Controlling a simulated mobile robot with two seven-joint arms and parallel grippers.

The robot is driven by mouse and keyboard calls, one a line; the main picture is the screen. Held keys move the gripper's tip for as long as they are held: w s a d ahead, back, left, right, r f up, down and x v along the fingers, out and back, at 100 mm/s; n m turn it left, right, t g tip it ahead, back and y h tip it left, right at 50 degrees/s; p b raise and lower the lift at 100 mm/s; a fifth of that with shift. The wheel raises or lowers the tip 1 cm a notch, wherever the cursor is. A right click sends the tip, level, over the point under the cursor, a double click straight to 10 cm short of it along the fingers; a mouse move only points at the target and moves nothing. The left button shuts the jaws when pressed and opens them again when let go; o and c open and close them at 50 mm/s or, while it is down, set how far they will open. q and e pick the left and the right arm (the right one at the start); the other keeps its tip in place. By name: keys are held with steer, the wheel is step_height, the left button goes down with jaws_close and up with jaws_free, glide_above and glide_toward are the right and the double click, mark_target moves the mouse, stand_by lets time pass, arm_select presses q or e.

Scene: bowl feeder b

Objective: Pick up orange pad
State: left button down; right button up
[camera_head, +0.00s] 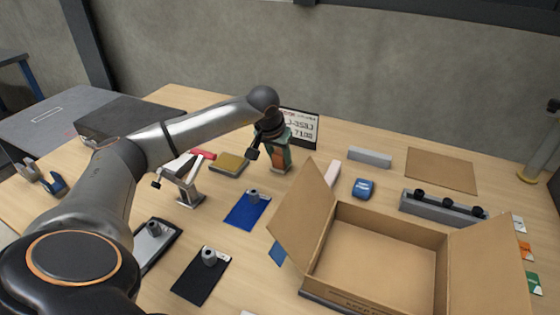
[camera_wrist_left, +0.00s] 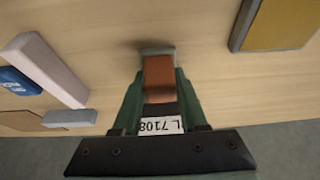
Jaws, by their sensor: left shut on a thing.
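The orange pad (camera_wrist_left: 158,78) is a brown-orange block between the green fingers of my left gripper (camera_wrist_left: 158,88) in the left wrist view. In the head view the pad (camera_head: 279,159) shows low between the same fingers (camera_head: 280,158), near the back middle of the table. The left gripper is shut on it and points down. A grey piece (camera_wrist_left: 157,50) shows at the pad's far end, close to the tabletop. Whether the pad touches the table I cannot tell. My right gripper is not in view.
An open cardboard box (camera_head: 440,241) stands at front right. A yellow-topped block (camera_head: 230,163) lies left of the gripper, a pale pink block (camera_head: 331,174) and a blue item (camera_head: 363,188) to its right. A blue mat (camera_head: 246,211) lies in front. A sign (camera_head: 302,128) stands behind.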

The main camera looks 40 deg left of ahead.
mark_target(280, 151)
arm_select(q)
steer(key=shift+r, duration=0.2)
steer(key=shift+r, duration=0.3)
step_height(280, 151, up, 2)
steer(key=shift+w+r, duration=0.1)
steer(key=shift+r, duration=0.05)
steer(key=s+d+r, duration=0.6)
steer(key=s+r, duration=0.3)
steer(key=s, duration=0.3)
steer(key=shift+s+d+r, duration=0.15)
steer(key=shift+s+r, duration=0.2)
steer(key=shift+r, duration=0.05)
steer(key=c, duration=1.1)
jaws_free()
jaws_close()
